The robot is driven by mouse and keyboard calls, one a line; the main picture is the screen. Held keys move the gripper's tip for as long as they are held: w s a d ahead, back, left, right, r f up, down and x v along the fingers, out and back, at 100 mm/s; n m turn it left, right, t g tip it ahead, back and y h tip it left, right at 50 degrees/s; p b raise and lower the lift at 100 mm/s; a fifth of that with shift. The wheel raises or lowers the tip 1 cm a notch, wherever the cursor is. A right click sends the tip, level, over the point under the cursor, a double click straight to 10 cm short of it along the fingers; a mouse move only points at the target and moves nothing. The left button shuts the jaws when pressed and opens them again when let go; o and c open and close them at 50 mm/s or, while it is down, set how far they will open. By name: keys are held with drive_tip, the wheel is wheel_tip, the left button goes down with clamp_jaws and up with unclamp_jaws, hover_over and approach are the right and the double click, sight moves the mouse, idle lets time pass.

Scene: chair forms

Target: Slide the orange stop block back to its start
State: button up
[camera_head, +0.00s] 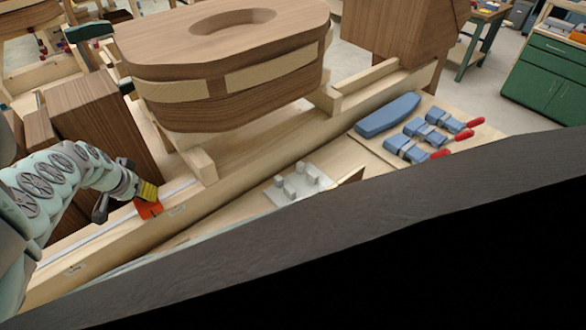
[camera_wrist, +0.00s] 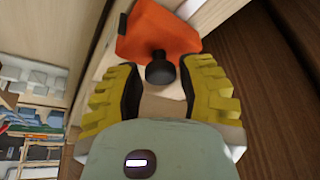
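The orange stop block (camera_head: 148,210) sits on the wooden rail (camera_head: 125,238) at left in the head view, beside a pale strip along the rail. In the wrist view the orange stop block (camera_wrist: 150,32) is at the top, with a round black knob (camera_wrist: 160,69) facing my gripper. My gripper (camera_wrist: 163,66) has its yellow, black-padded fingers apart, one on each side of the knob. A small gap shows at both sides of the knob. In the head view my gripper (camera_head: 146,192) is right at the block, and its fingers partly hide it.
A large wooden chair form (camera_head: 225,85) stands behind the rail, with a wooden crosspiece (camera_head: 203,165) just right of the block. Blue clamps with red handles (camera_head: 430,135) and a pale pegged plate (camera_head: 297,185) lie on the near side. A dark edge fills the foreground.

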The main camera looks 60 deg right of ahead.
clamp_jaws()
drive_tip(key=shift+w+a, duration=0.1)
drive_tip(key=shift+a, duration=0.05)
